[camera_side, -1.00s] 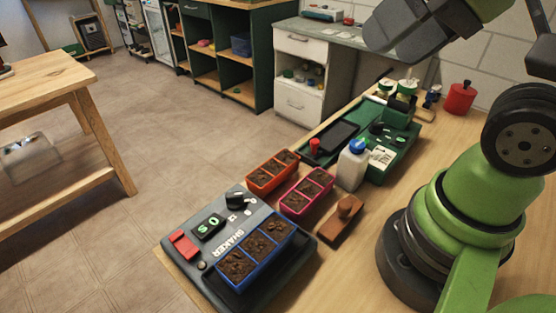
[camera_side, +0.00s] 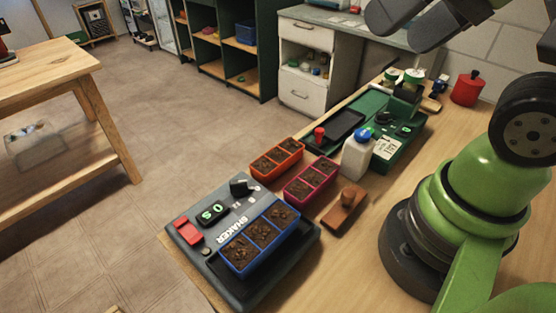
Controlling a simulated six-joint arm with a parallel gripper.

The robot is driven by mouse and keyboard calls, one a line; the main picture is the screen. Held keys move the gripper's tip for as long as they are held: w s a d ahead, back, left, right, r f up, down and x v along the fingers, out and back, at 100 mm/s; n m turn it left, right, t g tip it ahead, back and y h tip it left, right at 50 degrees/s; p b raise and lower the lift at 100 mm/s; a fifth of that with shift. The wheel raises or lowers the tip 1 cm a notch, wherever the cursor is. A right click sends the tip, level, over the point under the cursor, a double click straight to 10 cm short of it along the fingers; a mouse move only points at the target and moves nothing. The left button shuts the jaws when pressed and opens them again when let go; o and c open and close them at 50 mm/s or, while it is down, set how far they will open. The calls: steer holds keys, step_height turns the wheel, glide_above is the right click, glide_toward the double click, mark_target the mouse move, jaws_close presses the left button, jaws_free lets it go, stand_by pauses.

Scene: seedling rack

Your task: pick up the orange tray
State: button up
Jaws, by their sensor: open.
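The orange tray (camera_side: 277,176) holds soil in its compartments. It stands on the wooden bench near its far edge, left of the pink tray. My gripper (camera_side: 397,38) is at the top edge, partly cut off, with two broad dark jaws apart. It is high above the bench, up and right of the orange tray, and touches nothing there. No object shows between the jaws.
The pink tray (camera_side: 310,185) stands close on the right. A blue tray (camera_side: 243,266) sits on the shaker (camera_side: 195,252) in front. A brown block with a knob (camera_side: 345,210), a white bottle (camera_side: 357,160) and a green station (camera_side: 392,160) stand nearby.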

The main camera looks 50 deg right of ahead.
steer(key=w+f+n+g, duration=0.1)
steer(key=w+n+g, duration=0.1)
steer(key=w+n, duration=0.35)
steer(key=n+g+h, duration=0.2)
steer(key=n+g, duration=0.3)
steer(key=n, duration=1.1)
glide_above(278, 155)
step_height(278, 155, down, 20)
steer(key=shift+r, duration=0.2)
steer(key=shift+n, duration=0.25)
step_height(278, 155, down, 4)
steer(key=shift+f, duration=0.25)
step_height(278, 155, down, 6)
steer(key=shift+r, duration=0.1)
steer(key=c, duration=1.1)
